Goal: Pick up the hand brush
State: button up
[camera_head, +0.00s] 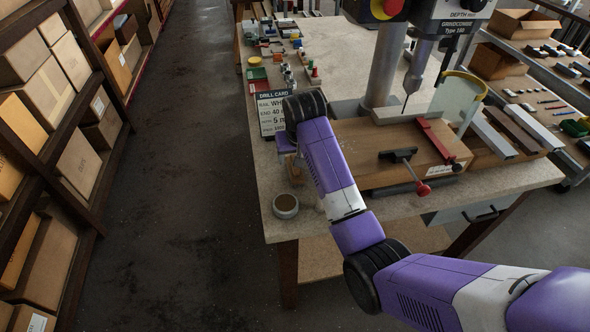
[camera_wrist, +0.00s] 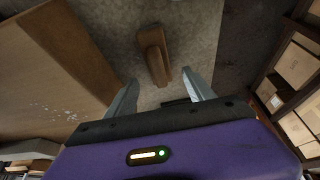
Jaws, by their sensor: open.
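The hand brush (camera_wrist: 154,54) shows in the wrist view as a long brown wooden piece lying on the pale bench top, just beyond my fingertips. My gripper (camera_wrist: 160,78) is open, with one finger on each side of the brush's near end as seen in this view. Nothing is held between the fingers. I cannot tell the height gap between fingers and brush. In the head view my arm reaches over the bench's left part, and my wrist and arm largely hide the gripper and brush there.
The bench (camera_head: 345,65) has a drill press with a wooden block (camera_head: 385,150) right of my arm. A red-handled clamp (camera_head: 408,165) sits on the block. A round tin or roll (camera_head: 286,206) stands near the front left corner. A drill card (camera_head: 271,113) stands behind my wrist.

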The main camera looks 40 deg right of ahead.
jog(key=shift+s+p+x, duration=0.2)
jog(key=shift+p+x, duration=0.5)
jog(key=shift+x, duration=2.45)
jog(key=shift+a, duration=0.1)
grip_shut()
notch_tip(320, 180, up, 20)
jog(key=b, duration=0.2)
jog(key=shift+b, duration=0.4)
